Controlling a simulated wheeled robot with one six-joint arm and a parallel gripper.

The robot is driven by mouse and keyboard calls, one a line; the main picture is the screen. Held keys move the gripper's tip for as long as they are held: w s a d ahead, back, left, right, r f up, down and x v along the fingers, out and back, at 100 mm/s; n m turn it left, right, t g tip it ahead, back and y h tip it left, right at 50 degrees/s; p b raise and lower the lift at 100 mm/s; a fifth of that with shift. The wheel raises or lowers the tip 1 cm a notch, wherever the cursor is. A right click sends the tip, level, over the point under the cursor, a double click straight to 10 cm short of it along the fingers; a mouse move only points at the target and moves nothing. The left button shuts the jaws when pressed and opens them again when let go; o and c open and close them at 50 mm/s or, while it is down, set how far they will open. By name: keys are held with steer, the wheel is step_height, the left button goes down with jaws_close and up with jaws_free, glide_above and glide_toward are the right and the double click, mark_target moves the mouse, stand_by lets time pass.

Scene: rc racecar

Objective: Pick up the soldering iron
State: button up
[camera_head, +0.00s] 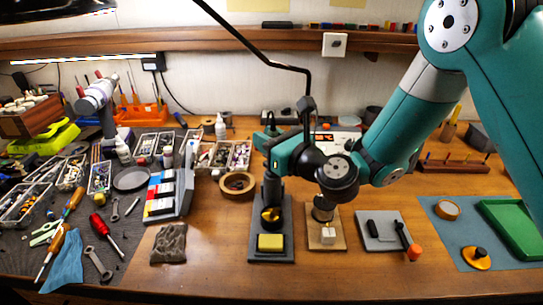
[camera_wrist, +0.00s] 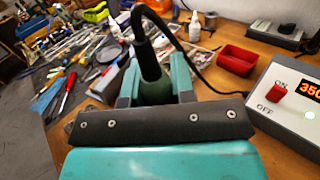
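The soldering iron (camera_wrist: 153,88) has a dark green handle, with a black sleeve and cord at its upper end. In the wrist view it stands nearly upright between the two teal fingers of my gripper (camera_wrist: 156,90), which appear to touch it on both sides. In the head view the iron's black upper end (camera_head: 306,112) shows at my gripper (camera_head: 290,142), above the bench. The iron's tip and lower handle are hidden. A dark stand (camera_head: 256,225) with a brass-coloured ball and yellow sponge (camera_head: 270,242) is below; I cannot tell whether the iron touches it.
The soldering station (camera_wrist: 295,105), with a red switch and lit display, is to the right in the wrist view. A red tray (camera_wrist: 238,59) is near it. Tools and parts bins crowd the left mat (camera_head: 130,235). A green tray (camera_head: 515,228) lies at right.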

steer(key=shift+r, duration=0.1)
step_height(320, 180, up, 20)
steer(key=p, duration=0.9)
